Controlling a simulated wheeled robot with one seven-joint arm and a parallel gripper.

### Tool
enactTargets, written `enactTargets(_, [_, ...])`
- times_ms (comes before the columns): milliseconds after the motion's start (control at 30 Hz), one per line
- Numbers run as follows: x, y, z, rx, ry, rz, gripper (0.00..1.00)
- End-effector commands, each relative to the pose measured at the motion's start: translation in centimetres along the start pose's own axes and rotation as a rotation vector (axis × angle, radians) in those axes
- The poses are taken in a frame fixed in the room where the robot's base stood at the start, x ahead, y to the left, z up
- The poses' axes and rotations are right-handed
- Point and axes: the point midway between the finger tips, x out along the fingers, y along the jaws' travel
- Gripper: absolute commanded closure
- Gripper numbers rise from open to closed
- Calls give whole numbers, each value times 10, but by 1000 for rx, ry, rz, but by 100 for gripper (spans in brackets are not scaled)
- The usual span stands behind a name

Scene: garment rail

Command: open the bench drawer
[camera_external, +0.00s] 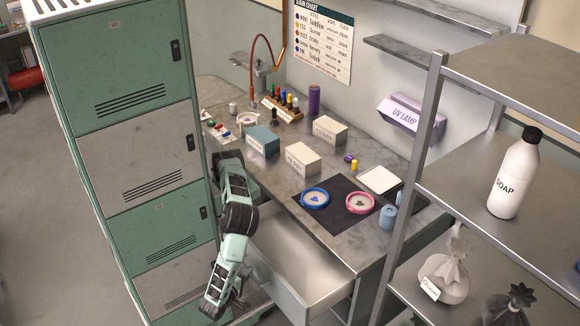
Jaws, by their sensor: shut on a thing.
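The bench drawer (278,286) is a pale metal drawer under the grey bench top (345,240), in the camera_external view. It stands pulled well out from the bench, and its inside looks empty. My green and black arm reaches down along the drawer's front side, between the drawer and the lockers. My gripper (240,289) is low at the drawer front, small and partly hidden by the arm. It is shut at the drawer's handle, which I cannot make out clearly.
Green and grey lockers (140,165) stand close on the left. A metal shelf rack (480,110) with a soap bottle (514,175) and bags stands at the right. Boxes, two dishes on a black mat (335,222) and small bottles are on the bench.

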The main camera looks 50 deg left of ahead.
Motion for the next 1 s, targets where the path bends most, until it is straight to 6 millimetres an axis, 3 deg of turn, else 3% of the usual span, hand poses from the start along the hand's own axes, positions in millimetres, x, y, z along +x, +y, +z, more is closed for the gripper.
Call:
enactTargets(467, [-8,-2,-3,0,0,-1,100])
enactTargets(500, [-8,-2,-3,0,0,-2,82])
enactTargets(567, [-8,-2,-3,0,0,-1,66])
enactTargets(867, [-8,-2,-3,0,0,-1,66])
enactTargets(1000, [-18,-3,-3,-1,-2,-2,66])
